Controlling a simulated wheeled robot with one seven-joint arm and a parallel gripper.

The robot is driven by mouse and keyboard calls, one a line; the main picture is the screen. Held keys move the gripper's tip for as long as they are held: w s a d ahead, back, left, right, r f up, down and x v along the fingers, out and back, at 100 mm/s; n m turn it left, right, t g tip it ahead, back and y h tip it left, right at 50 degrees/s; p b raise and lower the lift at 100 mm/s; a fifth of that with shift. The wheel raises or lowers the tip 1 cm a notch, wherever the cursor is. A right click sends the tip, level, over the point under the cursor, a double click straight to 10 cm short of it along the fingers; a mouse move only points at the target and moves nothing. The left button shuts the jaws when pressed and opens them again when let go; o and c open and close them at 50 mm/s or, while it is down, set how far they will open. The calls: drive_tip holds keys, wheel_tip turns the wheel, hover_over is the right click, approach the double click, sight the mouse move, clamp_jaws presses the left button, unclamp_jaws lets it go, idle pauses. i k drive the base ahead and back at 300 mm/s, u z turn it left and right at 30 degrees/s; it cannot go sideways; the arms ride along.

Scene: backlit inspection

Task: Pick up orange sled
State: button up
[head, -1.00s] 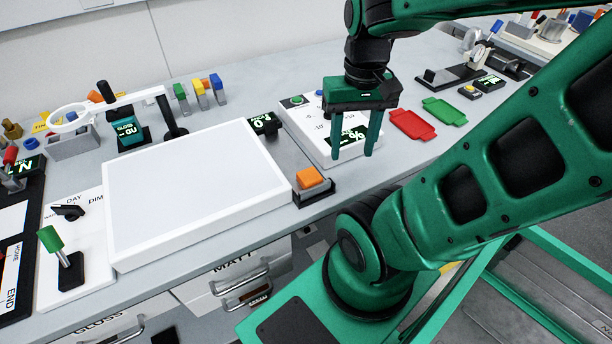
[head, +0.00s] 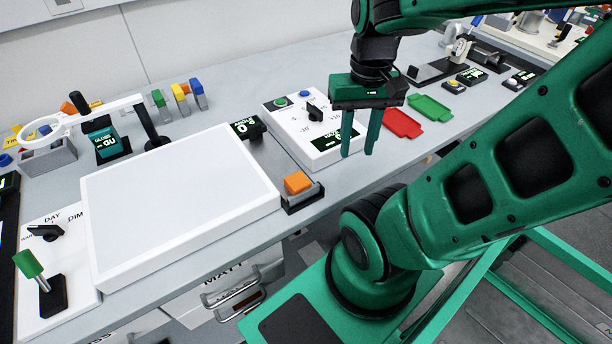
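The orange sled (head: 298,183) is a small orange block at the front end of a dark track (head: 304,198), just right of the light panel near the table's front edge. My gripper (head: 357,154) hangs fingers-down to the right of the sled and higher in the picture, over the front of the white control box. Its two green fingers are apart with nothing between them. The sled and my gripper do not touch.
The large white light panel (head: 180,200) lies left of the sled. The white control box (head: 290,125) with a knob stands behind it. A red tray (head: 402,123) and a green tray (head: 430,108) lie to the right. A green-handled lever (head: 28,264) stands at far left.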

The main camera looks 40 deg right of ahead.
sight(295, 182)
drive_tip(key=z, duration=1.55)
drive_tip(key=k, duration=1.45)
drive_tip(key=z, duration=0.35)
drive_tip(key=i, duration=0.1)
drive_tip(key=u, duration=0.05)
